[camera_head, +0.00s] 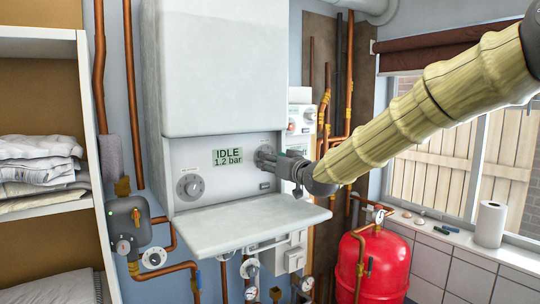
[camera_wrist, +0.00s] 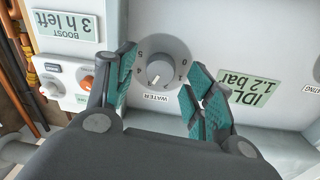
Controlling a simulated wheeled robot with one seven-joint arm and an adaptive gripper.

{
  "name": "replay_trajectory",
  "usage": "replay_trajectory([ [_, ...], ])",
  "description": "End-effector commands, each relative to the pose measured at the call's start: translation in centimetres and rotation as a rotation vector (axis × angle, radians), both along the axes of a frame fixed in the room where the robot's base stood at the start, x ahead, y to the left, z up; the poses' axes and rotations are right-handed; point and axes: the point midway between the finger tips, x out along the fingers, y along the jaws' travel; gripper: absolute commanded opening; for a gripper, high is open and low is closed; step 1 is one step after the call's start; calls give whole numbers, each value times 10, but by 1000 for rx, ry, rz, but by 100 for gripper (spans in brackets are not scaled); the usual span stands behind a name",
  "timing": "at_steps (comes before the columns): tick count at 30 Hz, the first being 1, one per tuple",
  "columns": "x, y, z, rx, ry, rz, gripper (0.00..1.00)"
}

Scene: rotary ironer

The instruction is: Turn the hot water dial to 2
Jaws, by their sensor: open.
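The hot water dial (camera_wrist: 160,72) is a grey knob on a round plate, marked WATER (camera_wrist: 156,97), in the wrist view, where the picture is upside down. Digits show around its rim; 2 is not readable. A pale mark on the knob points toward the lower left of the picture, near the label. My gripper (camera_wrist: 160,75) is open, with teal-padded fingers on either side of the dial; contact cannot be told. In the head view my gripper (camera_head: 268,162) is at the right of the boiler panel (camera_head: 225,185) and mostly hides the dial (camera_head: 264,152).
A display (camera_head: 227,156) reads IDLE 1.2 bar. Another dial (camera_head: 190,187) sits at the panel's left. A lowered flap (camera_head: 250,228) juts out below the panel. A side unit (camera_head: 300,122) with a BOOST display (camera_wrist: 68,25) and an orange knob stands to the right, near copper pipes.

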Motion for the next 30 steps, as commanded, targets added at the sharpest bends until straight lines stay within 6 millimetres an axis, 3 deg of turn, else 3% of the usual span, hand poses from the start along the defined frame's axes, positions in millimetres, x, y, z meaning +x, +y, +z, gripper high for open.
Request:
replay_trajectory([
  [6, 12, 7, 1, 1, 0, 1, 54],
  [16, 14, 8, -1, 1, 1, 1, 54],
  [17, 14, 8, -1, 1, 1, 1, 52],
  [24, 14, 8, -1, 1, 1, 1, 8],
  [30, 14, 7, -1, -4, -2, 0, 8],
])
